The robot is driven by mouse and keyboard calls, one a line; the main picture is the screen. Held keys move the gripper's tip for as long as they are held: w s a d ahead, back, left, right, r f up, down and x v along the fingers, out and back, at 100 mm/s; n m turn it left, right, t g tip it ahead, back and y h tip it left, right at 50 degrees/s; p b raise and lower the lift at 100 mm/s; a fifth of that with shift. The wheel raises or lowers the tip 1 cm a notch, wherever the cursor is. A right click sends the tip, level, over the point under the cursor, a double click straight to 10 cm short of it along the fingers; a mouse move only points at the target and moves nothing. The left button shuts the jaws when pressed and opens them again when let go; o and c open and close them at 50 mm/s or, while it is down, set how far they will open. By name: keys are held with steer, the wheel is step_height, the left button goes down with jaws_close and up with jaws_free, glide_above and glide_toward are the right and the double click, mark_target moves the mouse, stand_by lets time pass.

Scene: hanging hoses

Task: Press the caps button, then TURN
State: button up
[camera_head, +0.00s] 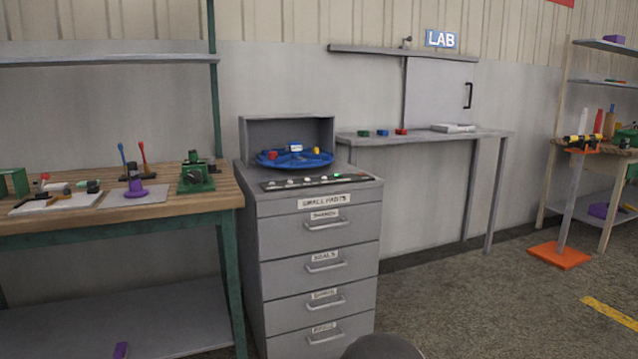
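A grey drawer cabinet (285,222) labelled SMALL PARTS stands left of the middle. A dark button panel (318,182) runs along the front of its top, with several small pale buttons and a green spot near its right part. The button labels are too small to read, so I cannot tell which is caps or TURN. Behind the panel, a blue round turntable (272,162) sits partly inside an open-front grey housing (262,130). It carries small red, blue-white and yellow items. My gripper is not in view.
A wooden workbench (215,190) with tools adjoins the cabinet on the left. To the right are a narrow grey shelf table (490,136) with small blocks, an orange-based post (560,256) and a wooden bench. The floor (460,300) right of the cabinet is clear.

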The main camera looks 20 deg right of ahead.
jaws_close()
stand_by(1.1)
